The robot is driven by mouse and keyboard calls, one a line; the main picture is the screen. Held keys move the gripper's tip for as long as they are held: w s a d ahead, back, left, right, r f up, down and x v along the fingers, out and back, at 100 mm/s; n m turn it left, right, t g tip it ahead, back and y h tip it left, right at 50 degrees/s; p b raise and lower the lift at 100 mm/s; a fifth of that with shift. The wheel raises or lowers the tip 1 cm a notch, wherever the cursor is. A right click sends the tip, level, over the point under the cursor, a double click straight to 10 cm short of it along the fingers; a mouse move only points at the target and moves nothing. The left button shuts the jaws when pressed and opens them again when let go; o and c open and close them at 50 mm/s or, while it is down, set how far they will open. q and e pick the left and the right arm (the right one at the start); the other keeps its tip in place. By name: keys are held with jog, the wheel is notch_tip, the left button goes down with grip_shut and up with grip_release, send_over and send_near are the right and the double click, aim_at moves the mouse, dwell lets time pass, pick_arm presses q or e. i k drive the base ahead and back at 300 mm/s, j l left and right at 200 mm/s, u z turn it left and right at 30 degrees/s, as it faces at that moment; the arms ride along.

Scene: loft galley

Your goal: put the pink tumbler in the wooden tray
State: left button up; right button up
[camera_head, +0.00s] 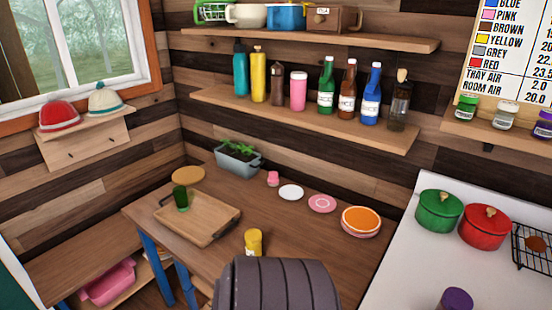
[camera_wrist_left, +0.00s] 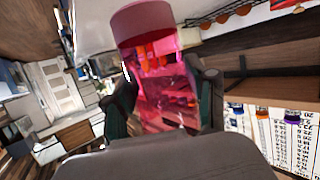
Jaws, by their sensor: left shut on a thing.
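My left gripper (camera_wrist_left: 163,68) is shut on the pink tumbler (camera_wrist_left: 165,95) in the left wrist view. The tumbler is see-through pink, with a more solid pink end at the top of that picture, and one finger lies on each side of it. The held tumbler cannot be seen in the head view. The wooden tray (camera_head: 212,228) lies on the wooden table at left centre, with a green tumbler (camera_head: 181,198) in its far left part. My right gripper is in neither view.
A yellow jar (camera_head: 253,242) stands right of the tray, and a planter (camera_head: 238,160) behind it. A small pink item (camera_head: 273,178), plates (camera_head: 322,203) and an orange bowl (camera_head: 361,221) line the table's back. The tray's middle is bare. My dark arm part covers the bottom centre.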

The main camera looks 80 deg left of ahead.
aim_at(208, 229)
jog(key=u, duration=0.45)
jog(key=j+u, duration=0.1)
jog(key=u, duration=0.85)
jog(key=j+u, duration=0.1)
jog(key=u, duration=0.85)
jog(key=i+j+u, duration=0.2)
jog(key=i+j, duration=0.15)
jog(key=i+j+u, duration=0.15)
jog(key=i+j, duration=0.15)
jog(key=i, duration=0.25)
